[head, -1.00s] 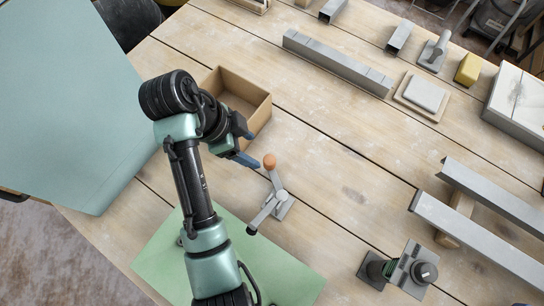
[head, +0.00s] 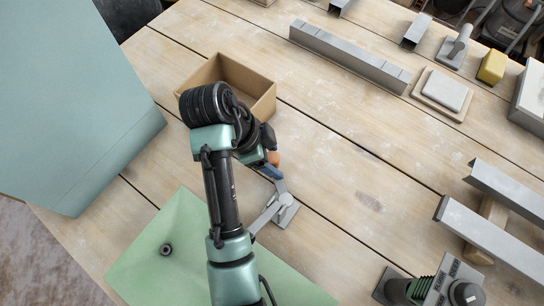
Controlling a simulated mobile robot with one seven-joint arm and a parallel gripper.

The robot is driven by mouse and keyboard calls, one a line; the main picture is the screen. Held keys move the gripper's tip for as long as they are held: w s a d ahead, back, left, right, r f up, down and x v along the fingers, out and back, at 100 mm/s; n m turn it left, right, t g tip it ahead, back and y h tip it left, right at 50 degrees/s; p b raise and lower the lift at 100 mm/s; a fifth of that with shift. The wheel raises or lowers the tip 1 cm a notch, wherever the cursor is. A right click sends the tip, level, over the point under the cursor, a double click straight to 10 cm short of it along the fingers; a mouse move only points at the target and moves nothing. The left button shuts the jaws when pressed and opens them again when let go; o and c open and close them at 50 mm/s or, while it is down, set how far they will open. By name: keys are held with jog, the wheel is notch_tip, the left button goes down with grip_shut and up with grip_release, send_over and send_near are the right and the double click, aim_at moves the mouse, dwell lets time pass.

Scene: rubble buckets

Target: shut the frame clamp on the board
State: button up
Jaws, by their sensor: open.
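The frame clamp (head: 286,207) is a grey metal toggle clamp on a small plate on the wooden table. Its handle stands up and ends in an orange knob (head: 273,158). Its holding arm reaches down-left toward the edge of the pale green board (head: 185,235), partly behind my arm; whether it touches the board is hidden. My gripper (head: 269,168) is open at the top of the handle. Its blue fingers are beside the orange knob, and my wrist covers part of them. I cannot tell if they touch the knob.
An open cardboard box (head: 262,88) stands just behind my wrist. A long grey bar (head: 348,56) lies at the back. Metal rails (head: 490,232) and a grey fixture (head: 445,285) are at the right. The table between clamp and rails is clear.

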grip_shut()
dwell(0.3)
dwell(1.1)
